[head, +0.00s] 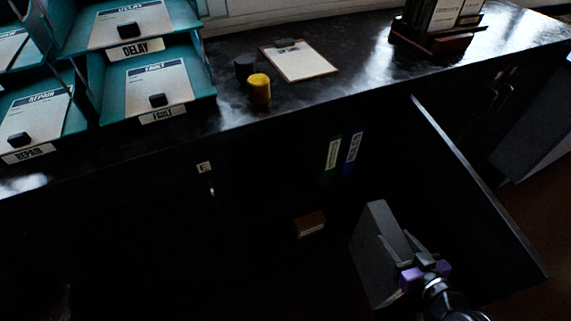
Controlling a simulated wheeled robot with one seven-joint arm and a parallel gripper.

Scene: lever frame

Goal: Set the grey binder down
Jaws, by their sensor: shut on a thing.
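The grey binder (372,250) is at the lower right of the head view, upright and slightly tilted, in front of the dark open cabinet. My gripper (411,262), with purple parts near its fingers, is shut on the binder's right edge. The binder's bottom is dark, and I cannot tell whether it touches anything. A green binder (332,158) and a blue binder (352,154) stand side by side inside the cabinet.
The open cabinet door (480,190) stands close to the right of my gripper. A small brown object (311,224) lies low in the cabinet. The dark counter (350,95) above carries teal trays (205,95), a yellow cylinder (259,90), a dark cylinder (244,67) and a clipboard (305,64).

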